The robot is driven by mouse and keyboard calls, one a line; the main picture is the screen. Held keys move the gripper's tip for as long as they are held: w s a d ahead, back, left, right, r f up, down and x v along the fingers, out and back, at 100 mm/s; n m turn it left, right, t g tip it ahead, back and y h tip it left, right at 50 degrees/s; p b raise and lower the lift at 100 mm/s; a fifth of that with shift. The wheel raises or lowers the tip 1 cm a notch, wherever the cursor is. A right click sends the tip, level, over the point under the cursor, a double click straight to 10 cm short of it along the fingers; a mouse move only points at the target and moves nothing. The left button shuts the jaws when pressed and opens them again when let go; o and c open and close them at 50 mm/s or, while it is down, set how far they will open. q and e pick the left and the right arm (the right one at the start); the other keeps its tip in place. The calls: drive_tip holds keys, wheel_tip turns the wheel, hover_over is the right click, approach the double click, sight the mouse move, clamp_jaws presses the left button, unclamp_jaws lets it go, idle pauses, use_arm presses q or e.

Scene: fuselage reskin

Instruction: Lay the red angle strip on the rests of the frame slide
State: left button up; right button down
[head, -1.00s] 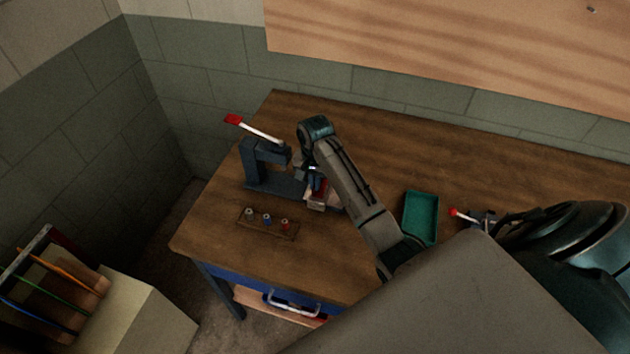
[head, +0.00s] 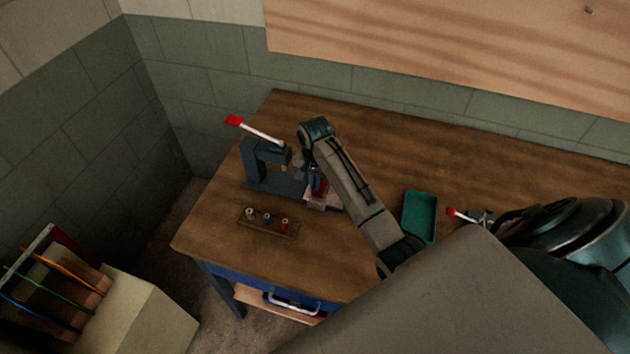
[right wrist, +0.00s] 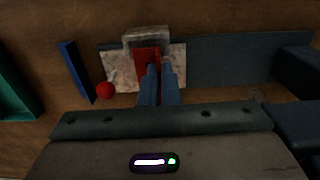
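The red angle strip (right wrist: 147,61) shows in the right wrist view, just past my right fingertips and over a pale mottled block and plate, which appear to be the frame slide (right wrist: 112,65). In the head view the pale frame slide (head: 325,203) sits at the right end of the dark press base, partly behind my arm. My right gripper (right wrist: 159,72) points down at the strip, its fingers close together and seemingly closed on it. Whether the strip touches the rests is hidden. My left gripper is not in view.
A dark press (head: 262,160) with a red-tipped lever (head: 233,120) stands left of my right arm. A peg rack (head: 267,222) lies in front. A green tray (head: 420,215) is to the right, with another red-tipped lever (head: 452,212) beyond. A blue bar (right wrist: 75,72) and red knob (right wrist: 104,90) are near the slide.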

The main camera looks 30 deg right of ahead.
drive_tip(key=shift+f, duration=0.7)
drive_tip(key=c, duration=1.6)
unclamp_jaws()
